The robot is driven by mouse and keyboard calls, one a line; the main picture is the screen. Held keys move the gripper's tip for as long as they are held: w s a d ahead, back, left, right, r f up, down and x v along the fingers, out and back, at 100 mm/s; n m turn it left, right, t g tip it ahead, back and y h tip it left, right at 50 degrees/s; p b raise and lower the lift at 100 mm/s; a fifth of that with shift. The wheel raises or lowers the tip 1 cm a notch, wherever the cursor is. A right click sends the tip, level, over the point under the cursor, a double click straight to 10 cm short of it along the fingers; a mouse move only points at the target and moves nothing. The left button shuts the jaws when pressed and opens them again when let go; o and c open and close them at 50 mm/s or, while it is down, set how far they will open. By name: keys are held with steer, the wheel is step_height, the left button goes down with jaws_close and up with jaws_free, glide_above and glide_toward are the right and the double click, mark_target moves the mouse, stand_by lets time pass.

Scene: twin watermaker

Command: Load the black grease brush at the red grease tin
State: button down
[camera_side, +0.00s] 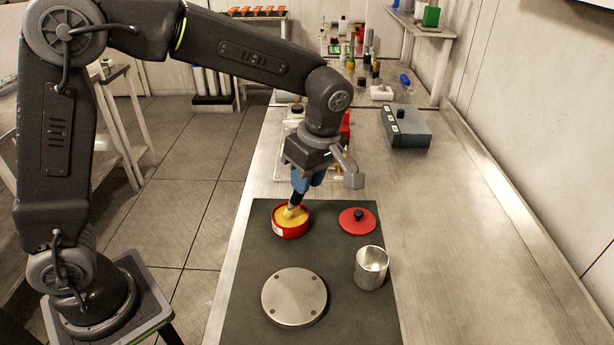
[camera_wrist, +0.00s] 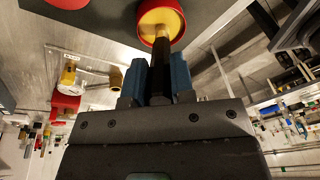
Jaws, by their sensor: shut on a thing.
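The red grease tin (camera_side: 291,231) stands open on the dark mat, with yellow grease inside. It also shows in the wrist view (camera_wrist: 144,34). My gripper (camera_side: 308,181) is above the tin, its blue fingers shut on the black grease brush (camera_side: 296,199). In the wrist view the brush's black handle (camera_wrist: 161,62) runs between the blue fingers (camera_wrist: 160,78) toward the tin. The brush's pale tip is at the yellow grease; I cannot tell how deep it sits. The red lid (camera_side: 357,221) with a black knob lies on the mat to the right of the tin.
A round metal plate (camera_side: 294,297) with small holes and a metal cup (camera_side: 371,268) are on the dark mat (camera_side: 247,275) nearer the camera. A grey box with a black knob (camera_side: 406,127) stands further back. The bench on the right is clear.

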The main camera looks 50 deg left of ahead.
steer(key=shift+f, duration=0.1)
stand_by(0.5)
steer(key=shift+s+a+v, duration=0.1)
steer(key=shift+a+v, duration=0.1)
steer(key=shift+v, duration=0.95)
steer(key=shift+s+a+v, duration=0.1)
steer(key=shift+a+v, duration=0.15)
steer(key=shift+v, duration=0.9)
steer(key=shift+s+a+v, duration=0.1)
steer(key=shift+a+v, duration=0.1)
steer(key=shift+v, duration=0.95)
steer(key=shift+w+d+x, duration=0.1)
steer(key=shift+d+x, duration=0.1)
steer(key=shift+x, duration=0.9)
steer(key=shift+w+d+x, duration=0.1)
steer(key=shift+d+x, duration=0.1)
steer(key=shift+x, duration=0.9)
steer(key=shift+w+d+x, duration=0.1)
steer(key=shift+d+x, duration=0.15)
steer(key=shift+x, duration=0.85)
steer(key=shift+f, duration=0.15)
